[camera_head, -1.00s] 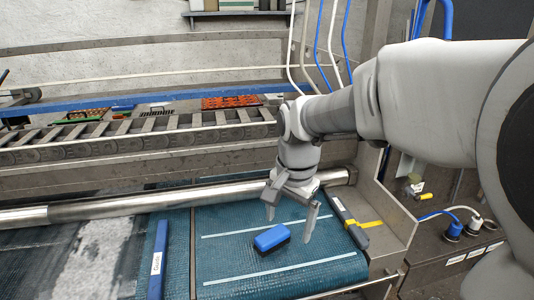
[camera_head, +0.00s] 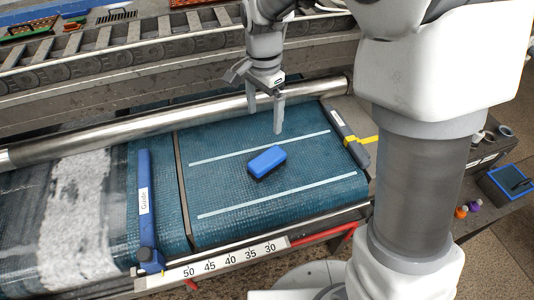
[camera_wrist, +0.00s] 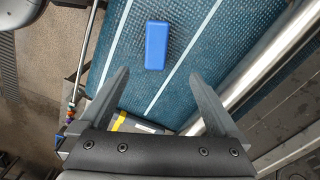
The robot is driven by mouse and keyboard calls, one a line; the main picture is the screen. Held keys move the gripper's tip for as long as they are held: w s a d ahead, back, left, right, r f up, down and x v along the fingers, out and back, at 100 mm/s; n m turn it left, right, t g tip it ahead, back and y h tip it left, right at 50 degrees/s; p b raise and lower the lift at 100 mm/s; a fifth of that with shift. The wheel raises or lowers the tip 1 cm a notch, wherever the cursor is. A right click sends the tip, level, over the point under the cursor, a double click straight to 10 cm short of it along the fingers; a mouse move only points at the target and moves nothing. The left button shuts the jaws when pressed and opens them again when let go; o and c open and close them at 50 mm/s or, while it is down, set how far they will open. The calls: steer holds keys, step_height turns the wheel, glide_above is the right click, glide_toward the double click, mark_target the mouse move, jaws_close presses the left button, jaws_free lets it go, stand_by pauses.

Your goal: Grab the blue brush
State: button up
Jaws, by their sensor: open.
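The blue brush (camera_head: 267,159) lies on the teal belt between two white lines, its blue back up and dark bristles below. My gripper (camera_head: 265,116) is open and empty above the belt, behind the brush in the head view, and apart from it. In the wrist view, the brush (camera_wrist: 156,45) shows whole beyond the fingertips, a little left of the middle. The two fingers of my gripper (camera_wrist: 158,80) are spread wide with nothing between them.
A metal roller (camera_head: 215,106) runs along the belt's far side. A blue guide bar (camera_head: 146,205) stands left of the brush, and a grey-and-yellow guide (camera_head: 347,135) stands right. A numbered ruler (camera_head: 232,258) lines the near edge. The belt around the brush is clear.

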glide_above(267, 157)
steer(key=f, duration=1)
steer(key=shift+w+a+f, duration=0.1)
steer(key=shift+a+f, duration=0.15)
steer(key=shift+f, duration=0.15)
steer(key=shift+s+d+f, duration=0.1)
steer(key=shift+d+f, duration=0.05)
steer(key=shift+f, duration=1.2)
steer(key=shift+s+d+f, duration=0.1)
steer(key=shift+d+f, duration=0.05)
steer(key=shift+f, duration=1.2)
jaws_close()
steer(key=shift+r, duration=0.1)
